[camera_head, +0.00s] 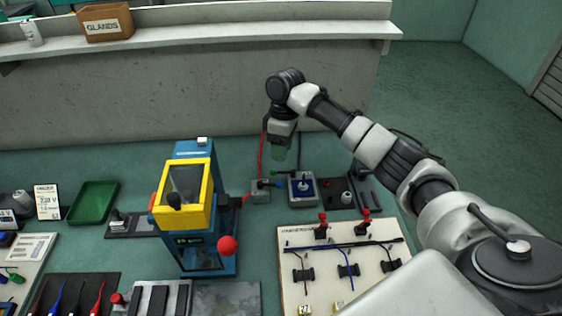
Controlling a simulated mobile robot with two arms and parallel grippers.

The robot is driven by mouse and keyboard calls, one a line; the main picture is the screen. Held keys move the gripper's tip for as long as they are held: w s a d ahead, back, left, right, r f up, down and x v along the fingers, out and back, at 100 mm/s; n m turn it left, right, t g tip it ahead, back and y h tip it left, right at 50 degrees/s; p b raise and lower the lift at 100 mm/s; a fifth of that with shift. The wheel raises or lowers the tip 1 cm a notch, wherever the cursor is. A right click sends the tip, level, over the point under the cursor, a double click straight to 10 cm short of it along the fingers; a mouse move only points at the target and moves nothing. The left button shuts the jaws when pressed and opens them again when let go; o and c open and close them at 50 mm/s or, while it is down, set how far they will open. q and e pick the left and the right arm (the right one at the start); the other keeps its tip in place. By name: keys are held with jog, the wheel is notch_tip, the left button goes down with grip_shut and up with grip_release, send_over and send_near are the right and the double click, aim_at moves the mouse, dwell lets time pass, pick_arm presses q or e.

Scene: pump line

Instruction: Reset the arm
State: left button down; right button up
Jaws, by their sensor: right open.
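My right arm reaches in from the right edge, bends at a dark joint near the wall and points its gripper (279,152) down. My left arm and left gripper are not in view.
A blue press with a yellow-framed guard (184,196) and a red ball knob (228,245) stands left of the gripper. A pale wiring board (330,285) lies in front, under my arm. A green tray (94,202) is at left. A concrete wall with a shelf (200,42) runs behind.

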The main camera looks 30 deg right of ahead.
jog(key=shift+r, duration=0.25)
dwell(0.3)
